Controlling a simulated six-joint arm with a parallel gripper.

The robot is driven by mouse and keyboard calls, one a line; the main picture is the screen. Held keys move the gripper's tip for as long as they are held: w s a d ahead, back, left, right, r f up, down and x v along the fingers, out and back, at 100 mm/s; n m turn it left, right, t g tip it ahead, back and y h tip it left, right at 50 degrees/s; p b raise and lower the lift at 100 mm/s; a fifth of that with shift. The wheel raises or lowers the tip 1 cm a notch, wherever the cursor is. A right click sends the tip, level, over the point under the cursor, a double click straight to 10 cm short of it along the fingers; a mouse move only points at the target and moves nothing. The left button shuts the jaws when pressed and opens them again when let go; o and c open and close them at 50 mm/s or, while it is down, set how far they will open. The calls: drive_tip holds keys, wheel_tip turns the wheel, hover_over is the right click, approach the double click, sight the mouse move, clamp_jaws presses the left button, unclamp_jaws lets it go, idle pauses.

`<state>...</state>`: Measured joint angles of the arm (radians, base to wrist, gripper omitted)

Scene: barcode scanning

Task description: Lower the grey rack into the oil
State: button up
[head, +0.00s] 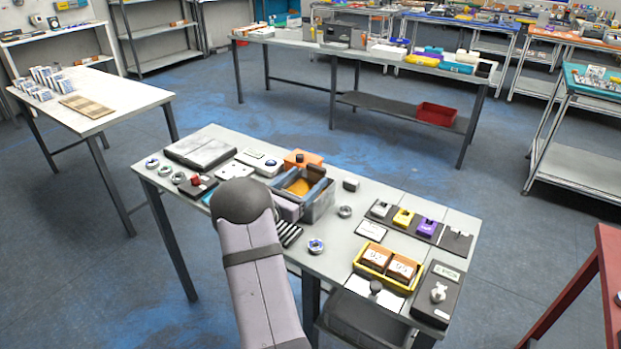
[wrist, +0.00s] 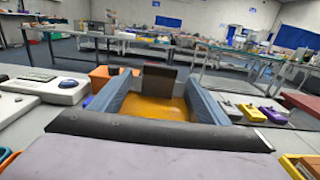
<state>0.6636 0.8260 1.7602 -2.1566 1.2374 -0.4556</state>
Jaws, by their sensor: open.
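The oil (head: 299,188) is an amber surface in an open grey bath (head: 325,208) near the middle of the bench. It also shows orange in the wrist view (wrist: 158,108). My gripper (head: 312,176) is over the bath, its two blue-grey fingers spread apart along either side of the oil. The fingers show the same way in the wrist view (wrist: 160,76). A dark upright block (wrist: 158,78) stands between the fingertips. I cannot tell whether it is the grey rack or part of the bath. No rack is clearly visible elsewhere. My arm hides the bench in front of the bath.
An orange box (head: 303,158) stands just behind the bath. A white device (head: 260,161) lies to its left. A small grey block (head: 351,184) and a metal ring (head: 345,211) lie close right. A yellow tray (head: 387,266) with two brown boxes is further right.

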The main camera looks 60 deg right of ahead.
drive_tip(key=shift+a+b, duration=0.3)
drive_tip(key=shift+a, duration=1.3)
drive_tip(key=shift+w+a+r, duration=0.15)
drive_tip(key=shift+a, duration=0.1)
drive_tip(key=s+a+m+g+y+p, duration=0.1)
drive_tip(key=a+m+y, duration=0.1)
drive_tip(key=a, duration=0.2)
drive_tip(key=s+a+m+y, duration=0.1)
drive_tip(key=s+a+m, duration=0.1)
drive_tip(key=a, duration=0.2)
drive_tip(key=s+a+m+g+y+p, duration=0.1)
drive_tip(key=s+a+m+y, duration=0.1)
drive_tip(key=a, duration=0.3)
drive_tip(key=shift+f+m+g+y+p, duration=0.3)
drive_tip(key=shift+f+m, duration=0.05)
drive_tip(key=shift+m, duration=0.15)
drive_tip(key=s+a+m+t+y+p, duration=0.1)
drive_tip(key=s+a+m+y, duration=0.1)
drive_tip(key=a, duration=0.9)
drive_tip(key=s+a+f+m+y+p, duration=0.1)
drive_tip(key=a+m+y, duration=0.4)
drive_tip(key=a, duration=0.7)
drive_tip(key=s+a+f+m+t+y+p, duration=0.1)
drive_tip(key=s+a+m+y, duration=0.3)
drive_tip(key=a, duration=0.8)
drive_tip(key=shift+s+f+t+y+p, duration=0.15)
drive_tip(key=shift+f+t+y+p, duration=0.15)
drive_tip(key=shift+y+p, duration=0.5)
